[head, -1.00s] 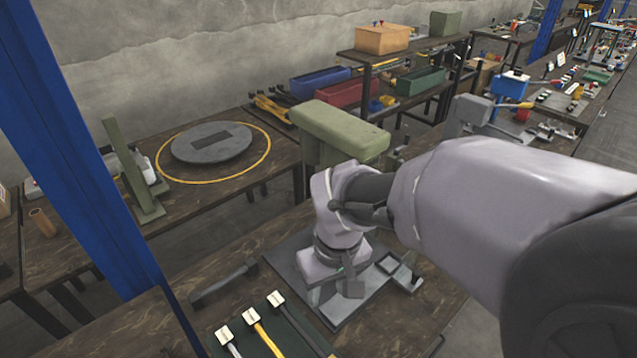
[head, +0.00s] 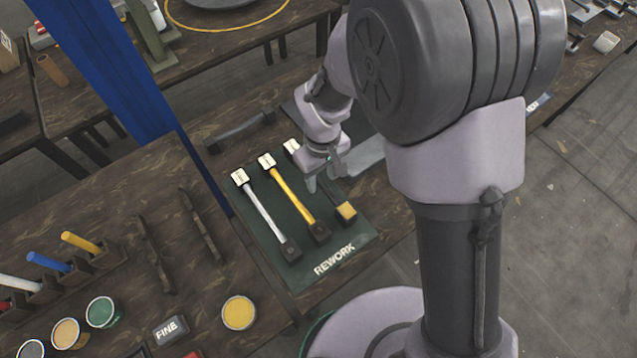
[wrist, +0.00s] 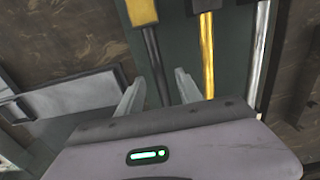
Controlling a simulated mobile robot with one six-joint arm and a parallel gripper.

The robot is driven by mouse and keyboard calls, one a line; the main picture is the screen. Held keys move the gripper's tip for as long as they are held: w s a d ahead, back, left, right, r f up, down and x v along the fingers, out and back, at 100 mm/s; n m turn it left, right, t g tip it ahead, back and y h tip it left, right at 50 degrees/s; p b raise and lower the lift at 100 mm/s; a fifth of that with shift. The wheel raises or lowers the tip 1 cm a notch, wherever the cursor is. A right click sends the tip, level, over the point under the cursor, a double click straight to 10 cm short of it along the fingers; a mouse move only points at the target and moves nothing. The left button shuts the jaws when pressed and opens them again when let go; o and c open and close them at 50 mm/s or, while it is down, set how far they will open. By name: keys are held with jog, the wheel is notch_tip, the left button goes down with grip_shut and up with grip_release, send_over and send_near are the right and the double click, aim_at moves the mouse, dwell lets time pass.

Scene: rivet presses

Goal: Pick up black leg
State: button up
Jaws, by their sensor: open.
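The black leg (wrist: 153,55) lies on the green REWORK mat (head: 303,270), to the right of the yellow leg (head: 293,197) and the white leg (head: 262,210) in the head view. Its near end carries a yellow block (head: 346,212). Its middle is partly hidden by my gripper (head: 325,178) in the head view. In the wrist view my gripper (wrist: 159,78) is open, with its two fingers on either side of the black leg's line. I cannot tell how far above the leg the fingertips are. The yellow leg (wrist: 207,50) is just right of the right finger.
A grey plate (wrist: 70,98) lies beside the mat. A dark handle-like bar (head: 240,130) lies behind the mat. A blue post (head: 110,80) stands at the left. Paint cups, including a yellow one (head: 239,313), and a FINE block (head: 171,330) are on the left bench.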

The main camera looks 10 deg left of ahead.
notch_tip(320, 180, down, 2)
jog(key=shift+r, duration=0.15)
grip_shut()
